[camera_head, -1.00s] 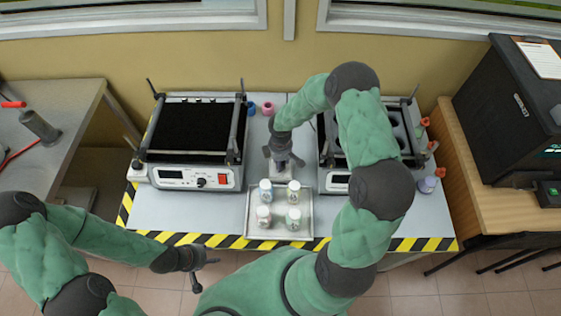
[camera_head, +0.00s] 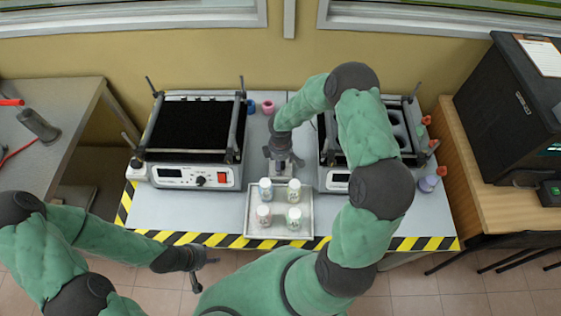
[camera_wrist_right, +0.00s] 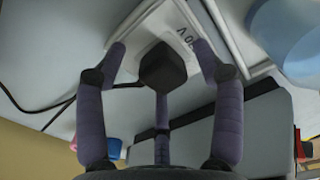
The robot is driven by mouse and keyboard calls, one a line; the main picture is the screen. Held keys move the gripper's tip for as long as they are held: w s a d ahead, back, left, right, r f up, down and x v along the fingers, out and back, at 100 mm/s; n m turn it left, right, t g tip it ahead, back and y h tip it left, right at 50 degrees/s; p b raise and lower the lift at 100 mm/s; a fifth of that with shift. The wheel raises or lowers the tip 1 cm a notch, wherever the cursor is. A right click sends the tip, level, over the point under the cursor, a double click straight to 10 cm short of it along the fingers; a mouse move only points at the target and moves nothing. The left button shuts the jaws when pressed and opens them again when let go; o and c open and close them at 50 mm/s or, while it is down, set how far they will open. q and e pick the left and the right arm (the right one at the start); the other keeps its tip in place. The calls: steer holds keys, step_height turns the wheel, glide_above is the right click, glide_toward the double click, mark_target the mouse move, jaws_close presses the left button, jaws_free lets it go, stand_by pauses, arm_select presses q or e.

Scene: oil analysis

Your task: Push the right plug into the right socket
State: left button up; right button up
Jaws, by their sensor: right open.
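My right gripper (camera_head: 284,162) points down between the two machines, just behind the tray. In the right wrist view its fingers (camera_wrist_right: 160,62) are spread apart around a black, block-shaped plug (camera_wrist_right: 163,68). A dark cable runs left from the plug. The plug is at a white socket box (camera_wrist_right: 148,32) with dark lettering; I cannot tell how deep it sits. In the head view the pale socket box (camera_head: 284,178) shows under the gripper, and the plug is hidden there. My left gripper (camera_head: 206,272) is open and empty, in front of the table's striped edge.
A metal tray (camera_head: 281,234) with several white-capped bottles stands just in front of the right gripper. One machine (camera_head: 193,178) stands left, another (camera_head: 335,180) right, partly behind my right arm. Blue and pink items (camera_head: 268,107) stand behind.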

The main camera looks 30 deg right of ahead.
step_height(320, 180, up, 12)
stand_by(0.6)
stand_by(0.5)
